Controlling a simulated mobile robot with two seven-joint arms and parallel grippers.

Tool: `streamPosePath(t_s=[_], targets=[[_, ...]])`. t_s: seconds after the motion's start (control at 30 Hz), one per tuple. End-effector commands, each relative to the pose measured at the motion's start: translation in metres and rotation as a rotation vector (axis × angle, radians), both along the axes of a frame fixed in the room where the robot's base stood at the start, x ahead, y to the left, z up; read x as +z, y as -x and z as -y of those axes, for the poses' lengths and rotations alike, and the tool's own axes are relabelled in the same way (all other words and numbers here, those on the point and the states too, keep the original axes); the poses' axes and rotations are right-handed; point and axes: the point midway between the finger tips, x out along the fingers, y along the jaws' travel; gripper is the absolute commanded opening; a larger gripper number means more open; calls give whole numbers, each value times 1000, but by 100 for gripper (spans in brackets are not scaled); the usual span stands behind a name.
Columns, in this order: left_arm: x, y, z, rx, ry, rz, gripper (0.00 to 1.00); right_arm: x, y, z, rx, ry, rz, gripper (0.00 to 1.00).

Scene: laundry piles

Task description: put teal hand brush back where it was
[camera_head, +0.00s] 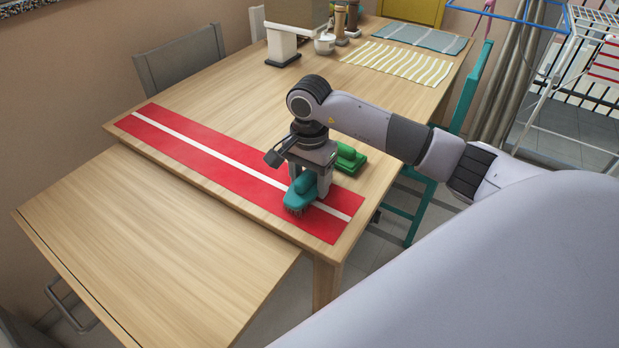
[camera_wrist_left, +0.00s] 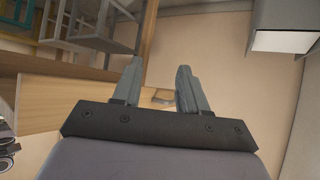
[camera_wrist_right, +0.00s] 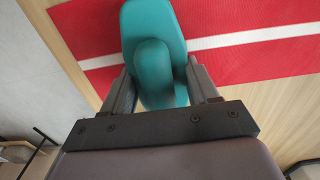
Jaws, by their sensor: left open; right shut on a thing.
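The teal hand brush (camera_head: 300,191) is at the right end of the red mat, bristles down. It also shows in the right wrist view (camera_wrist_right: 154,45). My right gripper (camera_head: 309,185) is shut on the brush from above; in the right wrist view its fingers (camera_wrist_right: 160,92) flank the brush's handle. Whether the bristles touch the mat I cannot tell. A green brush-like thing (camera_head: 350,158) lies on the table just behind my right gripper, partly hidden by it. My left gripper (camera_wrist_left: 158,80) is open and empty in the left wrist view, away from the brush.
The red mat (camera_head: 190,158) with a white stripe lies along the wooden table's (camera_head: 225,105) near edge. A lower wooden surface (camera_head: 150,240) in front is bare. A teal chair (camera_head: 472,85) stands at the right.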

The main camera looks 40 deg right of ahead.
Motion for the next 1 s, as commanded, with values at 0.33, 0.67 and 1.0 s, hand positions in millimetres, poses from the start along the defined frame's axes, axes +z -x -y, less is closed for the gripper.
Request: streamPosePath(t_s=[0.33,0.67,1.0], targets=[[-3,0,-1,1,0,-3,43,-2,0,0,0,-1,2,69],[-3,0,0,1,0,-3,43,-2,0,0,0,0,1,84],[1,-1,0,-1,0,4,43,44,-2,0,1,0,8,84]])
